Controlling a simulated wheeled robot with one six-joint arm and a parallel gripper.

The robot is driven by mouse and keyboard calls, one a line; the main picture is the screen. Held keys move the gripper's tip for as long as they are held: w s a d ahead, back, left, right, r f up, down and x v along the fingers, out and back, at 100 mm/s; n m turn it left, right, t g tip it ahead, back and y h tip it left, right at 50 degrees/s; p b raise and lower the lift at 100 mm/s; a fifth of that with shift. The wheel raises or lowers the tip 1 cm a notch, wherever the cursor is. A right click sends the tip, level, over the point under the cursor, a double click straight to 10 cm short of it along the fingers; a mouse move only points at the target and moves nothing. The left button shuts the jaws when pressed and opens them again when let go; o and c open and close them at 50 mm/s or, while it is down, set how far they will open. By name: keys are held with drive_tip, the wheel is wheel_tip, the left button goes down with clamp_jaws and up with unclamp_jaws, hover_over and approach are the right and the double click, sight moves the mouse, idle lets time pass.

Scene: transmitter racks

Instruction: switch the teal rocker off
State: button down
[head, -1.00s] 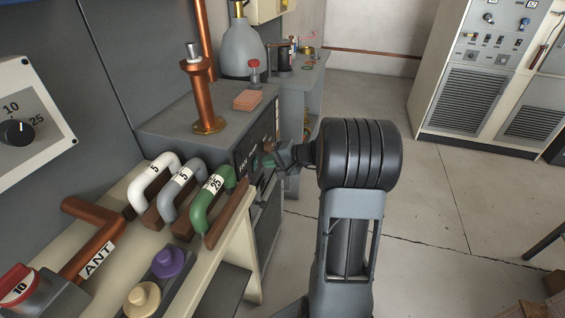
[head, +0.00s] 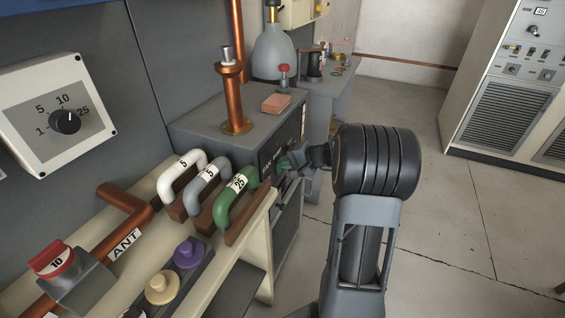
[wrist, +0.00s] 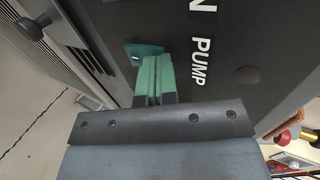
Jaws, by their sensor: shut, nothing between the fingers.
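The teal rocker (wrist: 141,52) shows in the wrist view on a dark panel, beside the white lettering "PUMP". My gripper (wrist: 152,62) is shut, its two green fingers side by side with nothing between them. Its tips overlap the rocker's near edge in the picture; I cannot tell whether they touch it. The fingers hide part of the rocker, so its tilt is unclear. In the head view my gripper (head: 285,163) reaches the front panel of the grey box, and the rocker cannot be made out clearly there.
The grey box (head: 195,122) carries a copper post (head: 233,98) and a pink block (head: 276,103). White, grey and green handles (head: 237,198) stand on the bench left of my arm. A dark knob (wrist: 36,26) sticks out in the wrist view. Open floor (head: 430,215) lies right.

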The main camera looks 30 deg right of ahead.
drive_tip(key=shift+d, duration=0.15)
drive_tip(key=shift+r, duration=0.1)
drive_tip(key=shift+r+p, duration=0.35)
drive_tip(key=shift+r, duration=0.35)
drive_tip(key=v, duration=1.3)
drive_tip(key=shift+r, duration=0.25)
drive_tip(key=shift+s, duration=0.15)
